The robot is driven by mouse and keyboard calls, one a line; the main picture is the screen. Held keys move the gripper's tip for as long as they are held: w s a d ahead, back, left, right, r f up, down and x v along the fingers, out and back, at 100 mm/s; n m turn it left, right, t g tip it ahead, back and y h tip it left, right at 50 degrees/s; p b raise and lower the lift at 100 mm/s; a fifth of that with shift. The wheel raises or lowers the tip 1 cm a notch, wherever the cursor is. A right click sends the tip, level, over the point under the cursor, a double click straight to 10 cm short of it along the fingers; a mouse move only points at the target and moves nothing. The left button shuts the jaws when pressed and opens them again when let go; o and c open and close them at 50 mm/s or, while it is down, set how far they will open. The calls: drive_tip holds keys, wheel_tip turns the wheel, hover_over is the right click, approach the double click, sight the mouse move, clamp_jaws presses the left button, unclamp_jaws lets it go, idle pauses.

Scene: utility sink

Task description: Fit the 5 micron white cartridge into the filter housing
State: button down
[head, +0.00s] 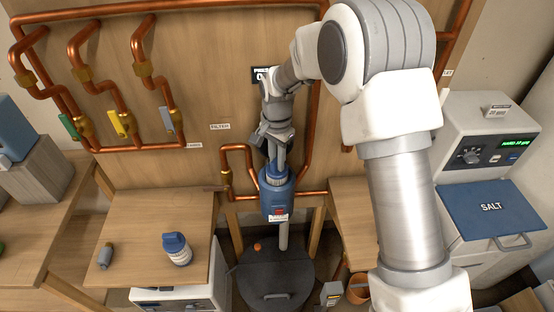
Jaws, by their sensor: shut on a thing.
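The filter housing (278,206) is a blue cylinder with a red and white label, upright between copper pipes in the middle of the head view. My gripper (274,162) points down right above it, its jaws closed at the housing's top. A pale band (272,182) shows at the top of the blue body, under the jaws. It may be part of the white cartridge, but the gripper hides most of it. I cannot read a 5 micron mark or tell how deep it sits.
A blue-and-white bottle (177,249) and a small grey item (105,256) stand on the left bench (150,225). Copper pipes flank the housing closely.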

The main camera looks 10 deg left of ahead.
drive_tip(key=shift+f, duration=0.35)
drive_tip(key=c, duration=0.8)
unclamp_jaws()
drive_tip(key=shift+r, duration=0.15)
